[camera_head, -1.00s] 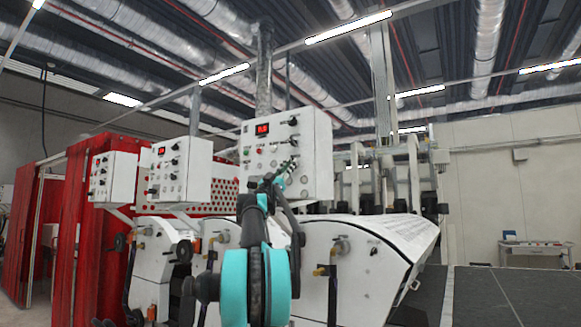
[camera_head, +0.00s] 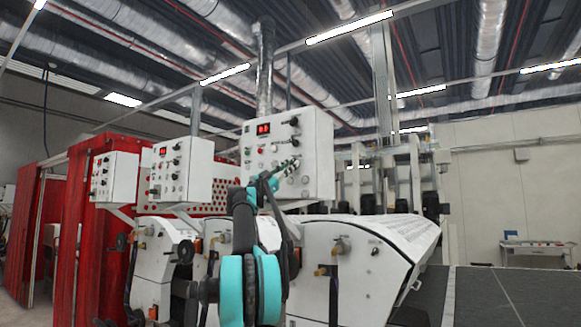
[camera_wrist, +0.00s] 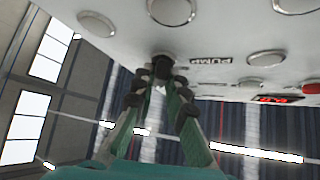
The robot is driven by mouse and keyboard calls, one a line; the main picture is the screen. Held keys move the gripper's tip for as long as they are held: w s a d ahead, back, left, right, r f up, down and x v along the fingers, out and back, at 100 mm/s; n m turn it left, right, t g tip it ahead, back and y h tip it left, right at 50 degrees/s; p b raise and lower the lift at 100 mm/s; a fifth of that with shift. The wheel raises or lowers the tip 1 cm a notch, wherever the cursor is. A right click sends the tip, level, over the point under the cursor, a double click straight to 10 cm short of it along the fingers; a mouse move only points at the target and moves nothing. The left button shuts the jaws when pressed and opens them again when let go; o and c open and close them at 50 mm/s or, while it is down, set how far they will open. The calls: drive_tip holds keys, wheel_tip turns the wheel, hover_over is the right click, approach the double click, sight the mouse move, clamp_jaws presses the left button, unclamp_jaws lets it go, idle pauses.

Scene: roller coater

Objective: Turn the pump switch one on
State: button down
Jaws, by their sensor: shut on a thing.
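The nearest white control panel (camera_head: 318,150) carries a red display, knobs and buttons. My gripper (camera_head: 291,166) is at the lower middle of its face. In the wrist view, a small dark knob (camera_wrist: 162,64) stands out from the panel beside a label reading "PUMP" (camera_wrist: 210,61). My gripper (camera_wrist: 161,82) has its two dark fingertips closed on this knob from either side. Its pointer direction is hidden, so I cannot tell whether it is on or off.
Round silvery buttons (camera_wrist: 172,10) surround the knob closely. Two similar panels (camera_head: 183,170) stand to the left, before red curtains (camera_head: 88,230). White machine housings (camera_head: 350,262) lie below the panel.

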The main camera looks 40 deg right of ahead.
drive_tip(key=c, duration=1.5)
unclamp_jaws()
drive_tip(key=shift+c, duration=0.2)
drive_tip(key=v, duration=1.2)
